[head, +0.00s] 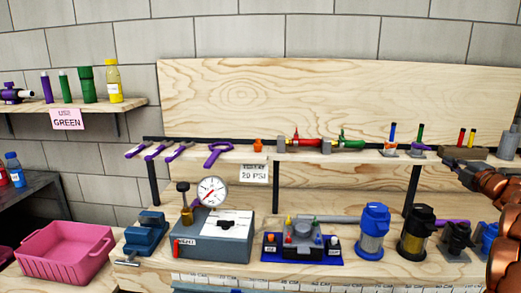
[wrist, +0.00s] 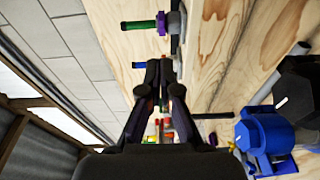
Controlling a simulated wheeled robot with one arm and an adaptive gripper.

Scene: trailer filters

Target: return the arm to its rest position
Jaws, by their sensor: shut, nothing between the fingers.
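My gripper (wrist: 161,70) shows in the middle of the wrist view, its dark fingers together with nothing held between them. The wrist view is turned on its side. In the head view my copper-coloured arm comes in at the right edge, in front of the right end of the shelf and bench. The dark gripper at its end is partly cut off and small there.
The bench holds a pink bin (head: 66,254), a blue vise (head: 146,233), a grey gauge box (head: 213,238), a blue tray (head: 300,246) and several filter housings, including a blue one (head: 373,232). The shelf (head: 350,155) above carries tools near my arm.

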